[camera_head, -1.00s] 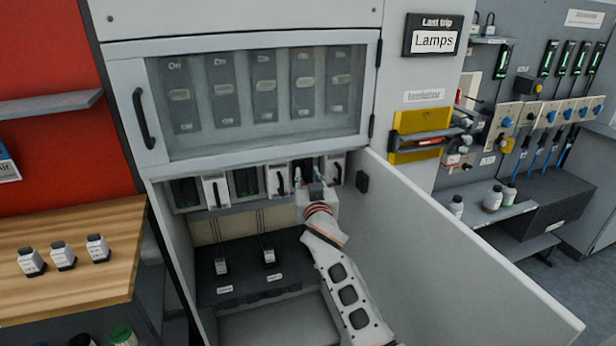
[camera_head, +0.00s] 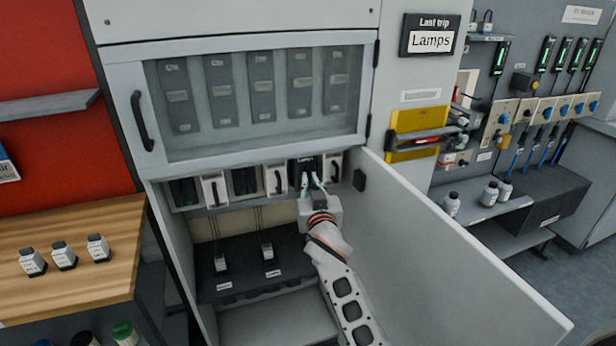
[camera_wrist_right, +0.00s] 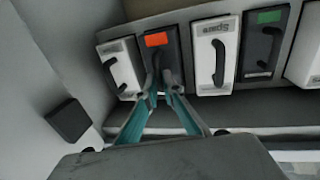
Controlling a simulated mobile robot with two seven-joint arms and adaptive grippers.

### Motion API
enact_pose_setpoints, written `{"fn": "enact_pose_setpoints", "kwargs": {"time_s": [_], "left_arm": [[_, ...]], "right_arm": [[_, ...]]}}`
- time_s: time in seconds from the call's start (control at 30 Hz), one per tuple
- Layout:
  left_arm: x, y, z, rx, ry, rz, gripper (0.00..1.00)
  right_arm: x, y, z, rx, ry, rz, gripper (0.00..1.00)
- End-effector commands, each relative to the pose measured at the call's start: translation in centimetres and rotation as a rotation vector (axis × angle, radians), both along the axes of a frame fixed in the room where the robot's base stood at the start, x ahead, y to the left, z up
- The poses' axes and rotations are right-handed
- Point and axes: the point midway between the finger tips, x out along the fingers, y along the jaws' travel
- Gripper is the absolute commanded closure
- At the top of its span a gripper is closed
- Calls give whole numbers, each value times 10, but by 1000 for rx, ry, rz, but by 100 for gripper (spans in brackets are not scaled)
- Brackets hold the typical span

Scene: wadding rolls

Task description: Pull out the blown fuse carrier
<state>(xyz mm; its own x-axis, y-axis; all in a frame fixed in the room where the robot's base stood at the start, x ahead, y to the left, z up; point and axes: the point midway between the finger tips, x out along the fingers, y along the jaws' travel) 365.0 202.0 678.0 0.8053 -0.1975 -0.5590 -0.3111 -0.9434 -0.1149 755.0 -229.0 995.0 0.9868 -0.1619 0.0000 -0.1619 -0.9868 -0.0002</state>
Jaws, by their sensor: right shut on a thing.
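The fuse carriers sit in a row under the glazed panel in the head view. The dark carrier marked "Lamps" (camera_head: 303,166) is second from the right, between two white carriers. In the right wrist view this dark carrier (camera_wrist_right: 158,40) shows an orange-red window. My right gripper (camera_head: 313,184) is in front of it, its teal fingers (camera_wrist_right: 158,97) shut on the carrier's black handle. The carrier still appears in line with its neighbours; I cannot tell whether it has shifted. My left gripper is not in view.
A white carrier marked "Spare" (camera_wrist_right: 213,55) and a dark one with a green window (camera_wrist_right: 264,42) are alongside. The open cabinet door (camera_head: 445,245) stands right of my arm. A "Last trip Lamps" sign (camera_head: 431,35) hangs above.

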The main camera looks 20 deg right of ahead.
Motion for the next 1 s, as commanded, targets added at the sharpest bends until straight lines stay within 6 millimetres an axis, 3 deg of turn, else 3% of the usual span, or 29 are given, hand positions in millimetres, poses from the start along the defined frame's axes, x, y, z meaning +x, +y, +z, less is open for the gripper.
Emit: {"fn": "enact_pose_setpoints", "kwargs": {"time_s": [0.17,0.2,0.27,0.67,1.0], "left_arm": [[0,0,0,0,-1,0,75],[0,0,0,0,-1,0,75],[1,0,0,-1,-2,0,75],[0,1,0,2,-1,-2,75],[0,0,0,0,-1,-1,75]], "right_arm": [[-1,1,-4,0,5,0,100],[-1,1,-4,0,6,0,88],[-1,1,-5,0,6,0,76],[-5,1,-4,1,4,0,76],[-55,9,-4,1,6,-1,76]]}}
